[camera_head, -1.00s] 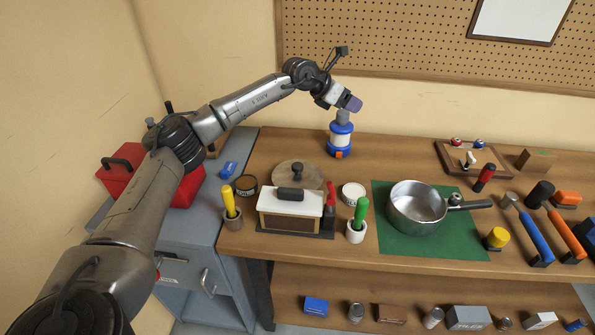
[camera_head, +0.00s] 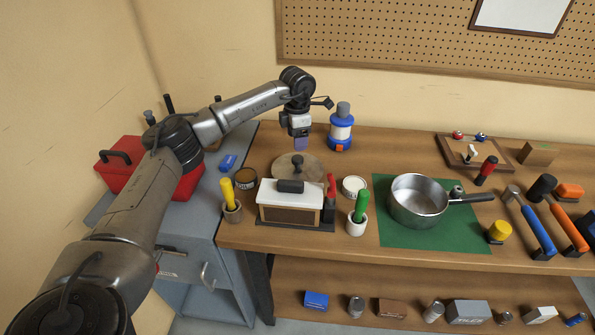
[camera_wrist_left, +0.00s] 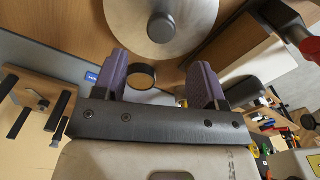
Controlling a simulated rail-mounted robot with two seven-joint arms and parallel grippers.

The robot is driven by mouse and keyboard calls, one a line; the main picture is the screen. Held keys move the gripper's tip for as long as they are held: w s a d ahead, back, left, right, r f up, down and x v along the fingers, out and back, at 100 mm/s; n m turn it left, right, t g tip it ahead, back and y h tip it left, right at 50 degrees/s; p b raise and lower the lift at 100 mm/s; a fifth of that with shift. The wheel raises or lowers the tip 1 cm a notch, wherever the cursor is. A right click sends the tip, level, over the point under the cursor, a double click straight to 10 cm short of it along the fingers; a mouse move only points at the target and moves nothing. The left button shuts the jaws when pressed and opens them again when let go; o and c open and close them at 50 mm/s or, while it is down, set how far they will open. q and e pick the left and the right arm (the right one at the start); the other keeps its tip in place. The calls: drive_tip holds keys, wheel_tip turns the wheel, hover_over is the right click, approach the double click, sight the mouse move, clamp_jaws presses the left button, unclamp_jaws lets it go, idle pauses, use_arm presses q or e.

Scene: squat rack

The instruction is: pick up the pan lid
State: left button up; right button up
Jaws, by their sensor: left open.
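The pan lid (camera_head: 309,169) is a round, flat, brownish-grey disc with a dark knob (camera_head: 297,163). It lies on the bench behind a white-topped wooden box, which hides its front part in the head view. In the left wrist view the lid (camera_wrist_left: 190,22) and its knob (camera_wrist_left: 162,28) show at the top, beyond the fingers. My left gripper (camera_head: 300,144) points down above the back of the lid, apart from it. Its two purple fingers (camera_wrist_left: 160,80) are spread with nothing between them. My right gripper is not in view.
The white-topped box (camera_head: 290,204) stands close in front of the lid. A white tin (camera_head: 354,188), a dark round tin (camera_head: 246,183) and a blue-and-white lantern (camera_head: 340,132) stand nearby. A saucepan (camera_head: 418,204) sits on a green mat (camera_head: 455,235) to the right.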

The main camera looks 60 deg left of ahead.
sight(297, 157)
use_arm(q)
drive_tip(key=shift+f, duration=1.75)
wheel_tip(297, 157, down, 4)
drive_tip(key=shift+f+b, duration=0.15)
drive_tip(key=shift+b, duration=0.8)
drive_tip(key=shift+d+f, duration=0.1)
drive_tip(key=shift+f, duration=0.35)
drive_tip(key=c, duration=1.1)
